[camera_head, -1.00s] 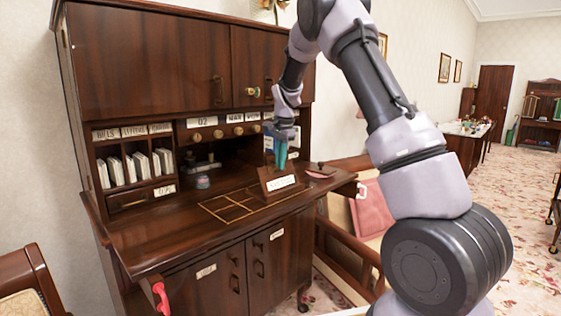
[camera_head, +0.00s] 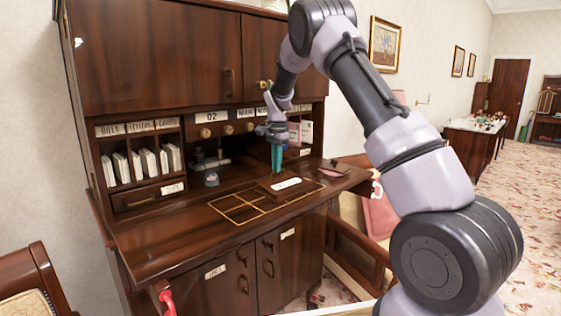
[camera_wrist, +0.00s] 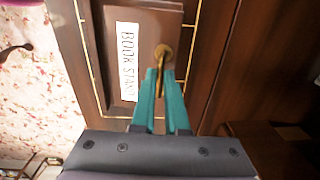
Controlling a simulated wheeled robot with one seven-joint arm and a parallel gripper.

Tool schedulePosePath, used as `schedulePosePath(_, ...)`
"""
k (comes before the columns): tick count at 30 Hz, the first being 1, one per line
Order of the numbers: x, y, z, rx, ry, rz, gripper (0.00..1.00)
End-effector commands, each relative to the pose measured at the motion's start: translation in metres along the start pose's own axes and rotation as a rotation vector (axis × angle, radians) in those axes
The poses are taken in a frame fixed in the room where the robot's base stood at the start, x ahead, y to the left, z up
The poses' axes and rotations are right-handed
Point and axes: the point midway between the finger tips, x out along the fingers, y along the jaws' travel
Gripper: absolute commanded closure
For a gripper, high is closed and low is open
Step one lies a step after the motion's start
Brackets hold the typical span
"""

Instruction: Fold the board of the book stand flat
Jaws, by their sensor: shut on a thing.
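The book stand's dark wooden board (camera_head: 283,187) lies flat or nearly flat on the desk top, inside the right part of a gold-lined grid. In the wrist view the board (camera_wrist: 150,25) bears a white label (camera_wrist: 128,62) reading "BOOK STAND" and a brass knob or handle (camera_wrist: 163,52). My gripper (camera_head: 277,172), with teal fingers, points down at the board's back edge. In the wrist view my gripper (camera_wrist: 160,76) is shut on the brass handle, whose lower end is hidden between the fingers.
The desk (camera_head: 165,238) has bare room at front left. Pigeonholes with white envelopes (camera_head: 145,162) and small knobbed drawers (camera_head: 228,129) stand behind. A small jar (camera_head: 211,179) sits in the recess. A pink cushion (camera_head: 380,222) and wooden chair frame are right of the desk.

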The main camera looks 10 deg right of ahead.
Motion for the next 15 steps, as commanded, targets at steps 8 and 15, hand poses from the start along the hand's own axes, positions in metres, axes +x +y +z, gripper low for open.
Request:
schedulePosePath(8, 0.018, -0.012, 0.001, 0.0, -0.001, -0.001, 1.0)
schedulePosePath(15, 0.029, -0.016, 0.001, -0.001, -0.001, 0.002, 1.0)
